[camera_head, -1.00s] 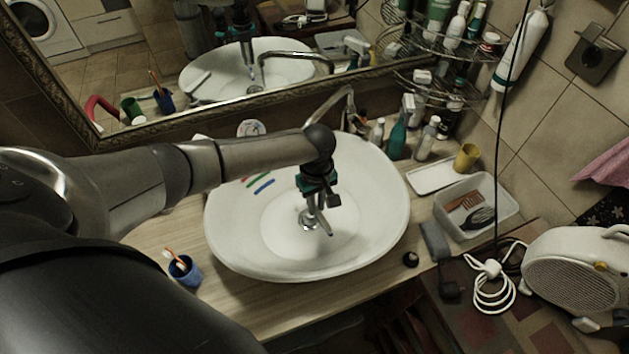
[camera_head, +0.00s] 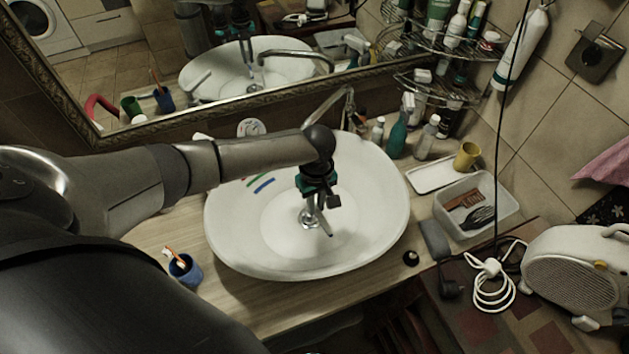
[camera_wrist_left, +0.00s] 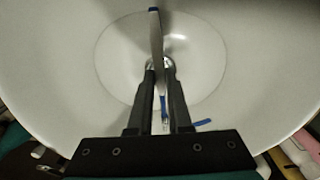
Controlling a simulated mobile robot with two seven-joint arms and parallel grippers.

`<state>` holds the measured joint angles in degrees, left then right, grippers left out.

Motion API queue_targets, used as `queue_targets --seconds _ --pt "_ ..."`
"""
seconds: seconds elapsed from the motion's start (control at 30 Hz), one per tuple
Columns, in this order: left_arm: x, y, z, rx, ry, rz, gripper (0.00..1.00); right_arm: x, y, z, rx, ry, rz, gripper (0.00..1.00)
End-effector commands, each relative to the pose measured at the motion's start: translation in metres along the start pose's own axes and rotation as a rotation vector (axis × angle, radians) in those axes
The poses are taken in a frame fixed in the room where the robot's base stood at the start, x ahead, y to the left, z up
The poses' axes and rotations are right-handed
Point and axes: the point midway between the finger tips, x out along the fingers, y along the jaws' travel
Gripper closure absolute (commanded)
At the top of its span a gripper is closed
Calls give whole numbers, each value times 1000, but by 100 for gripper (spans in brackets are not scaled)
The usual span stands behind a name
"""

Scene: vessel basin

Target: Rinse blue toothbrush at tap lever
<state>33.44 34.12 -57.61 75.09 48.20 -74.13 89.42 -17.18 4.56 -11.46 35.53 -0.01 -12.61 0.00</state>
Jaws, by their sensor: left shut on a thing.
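My left gripper (camera_head: 318,205) points down over the middle of the white basin (camera_head: 235,235). It is shut on the blue toothbrush, a slim pale stick with blue parts, which shows between the fingers in the left wrist view (camera_wrist_left: 156,35). In the head view the brush is hard to tell from the fingers. The drain (camera_wrist_left: 178,62) lies below, partly hidden by fingers and brush. The tap (camera_head: 328,106) rises behind the basin, partly hidden by my left arm; I cannot make out its lever clearly. My right gripper is out of view.
Red, green and blue strips (camera_head: 264,185) lie at the basin's left. A blue cup (camera_head: 187,272) with brushes stands front left. Bottles (camera_head: 398,135), a yellow cup (camera_head: 467,156) and a white bin (camera_head: 505,210) crowd the right. A mirror (camera_head: 215,70) stands behind.

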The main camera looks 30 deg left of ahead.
Motion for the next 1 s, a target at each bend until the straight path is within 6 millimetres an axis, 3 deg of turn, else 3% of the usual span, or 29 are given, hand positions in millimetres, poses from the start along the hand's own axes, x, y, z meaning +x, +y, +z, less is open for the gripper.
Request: queue_targets --seconds 0.43,1.0 --pt "-2 -1 3 1 -1 1 100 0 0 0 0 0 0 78" --pt "-36 -20 41 1 0 0 100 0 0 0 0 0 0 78"
